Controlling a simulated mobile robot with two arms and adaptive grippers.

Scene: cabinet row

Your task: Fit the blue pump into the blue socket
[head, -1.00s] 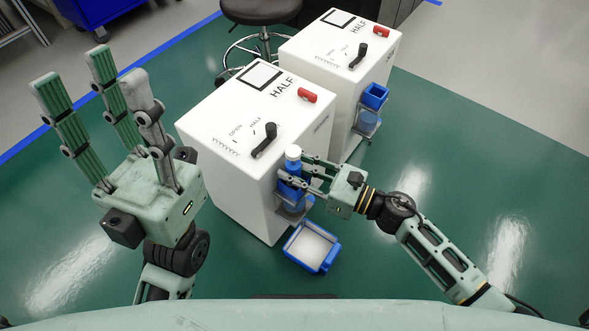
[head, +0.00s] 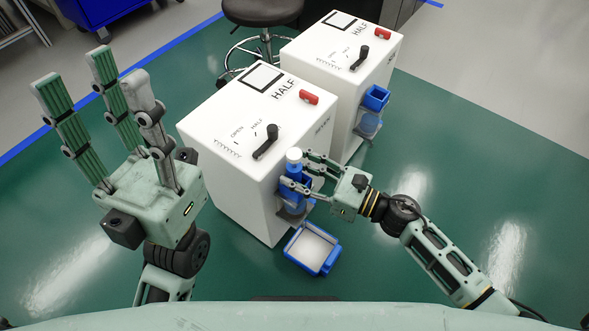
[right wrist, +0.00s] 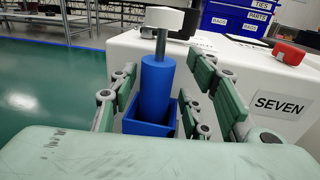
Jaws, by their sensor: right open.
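The blue pump (head: 294,170) with a white top stands upright at the side of the nearer white cabinet. In the right wrist view the pump (right wrist: 157,90) is a blue cylinder under a grey stem and white head. Its lower end is at the square blue socket (right wrist: 139,128); how deep it sits, I cannot tell. My right gripper (head: 298,168) is open, its fingers on both sides of the pump; they also flank it in the right wrist view (right wrist: 160,75). My left gripper (head: 98,68) is open and empty, fingers up, left of the cabinet.
The nearer white cabinet (head: 215,120) has a black lever and red handle on top. A second cabinet (head: 325,52) behind it carries a blue box (head: 375,98) on its side. A blue tray (head: 331,262) lies on the floor below the pump. Green floor at right is clear.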

